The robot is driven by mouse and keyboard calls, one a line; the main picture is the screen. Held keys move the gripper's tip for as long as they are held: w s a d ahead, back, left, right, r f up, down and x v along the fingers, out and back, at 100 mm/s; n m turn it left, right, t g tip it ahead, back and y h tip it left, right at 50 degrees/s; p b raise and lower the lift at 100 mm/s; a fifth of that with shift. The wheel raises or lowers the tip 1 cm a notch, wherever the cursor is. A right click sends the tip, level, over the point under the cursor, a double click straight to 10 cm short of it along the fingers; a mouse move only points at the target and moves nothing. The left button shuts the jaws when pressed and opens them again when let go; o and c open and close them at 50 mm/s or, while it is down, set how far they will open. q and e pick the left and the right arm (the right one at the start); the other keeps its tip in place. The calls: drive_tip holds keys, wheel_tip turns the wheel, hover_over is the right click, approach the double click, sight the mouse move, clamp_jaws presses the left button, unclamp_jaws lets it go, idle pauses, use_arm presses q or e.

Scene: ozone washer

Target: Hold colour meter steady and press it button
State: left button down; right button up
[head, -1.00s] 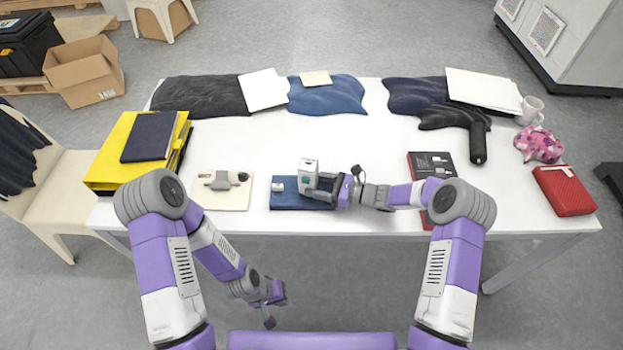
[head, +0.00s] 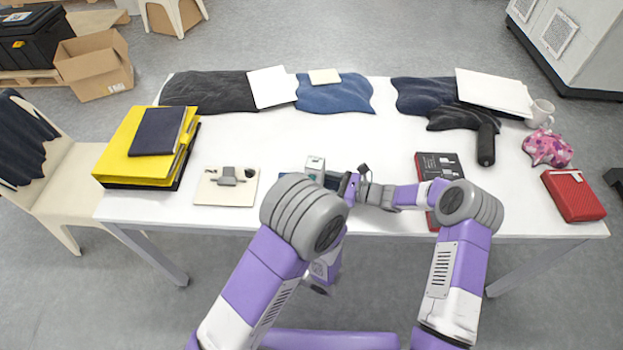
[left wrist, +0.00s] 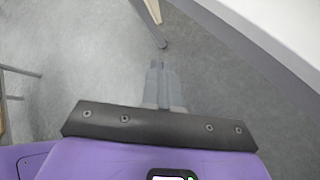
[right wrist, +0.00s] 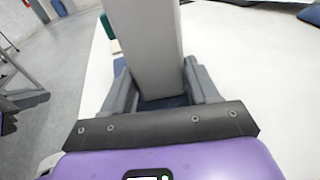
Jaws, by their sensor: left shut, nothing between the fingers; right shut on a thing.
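The colour meter (head: 315,165) is a pale boxy device standing upright near the front edge of the table. My right gripper (head: 331,180) is shut on it from the right. In the right wrist view the meter's grey body (right wrist: 146,45) rises between the fingers (right wrist: 155,88). A green part shows at its left there. Which face has the button I cannot tell. My left gripper (left wrist: 160,80) is shut and empty in the left wrist view, over the floor beside the table edge. In the head view my left arm mostly hides it, in front of the table.
A beige board (head: 212,190) with a grey device lies left. The middle of the white table (head: 370,140) is clear.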

sight(312, 178)
use_arm(q)
drive_tip(key=w+d+r+m+t, duration=0.7)
drive_tip(key=d+r+t, duration=0.2)
drive_tip(key=r, duration=0.1)
drive_tip(key=shift+w+r+h, duration=0.2)
drive_tip(key=shift+w+h, duration=0.05)
drive_tip(key=shift+h, duration=0.15)
drive_tip(key=w+d, duration=0.2)
drive_tip(key=w, duration=0.6)
drive_tip(key=shift+w, duration=0.3)
drive_tip(key=shift+w, duration=0.15)
idle(1.3)
drive_tip(key=shift+w+d, duration=0.1)
drive_tip(key=shift+w, duration=0.15)
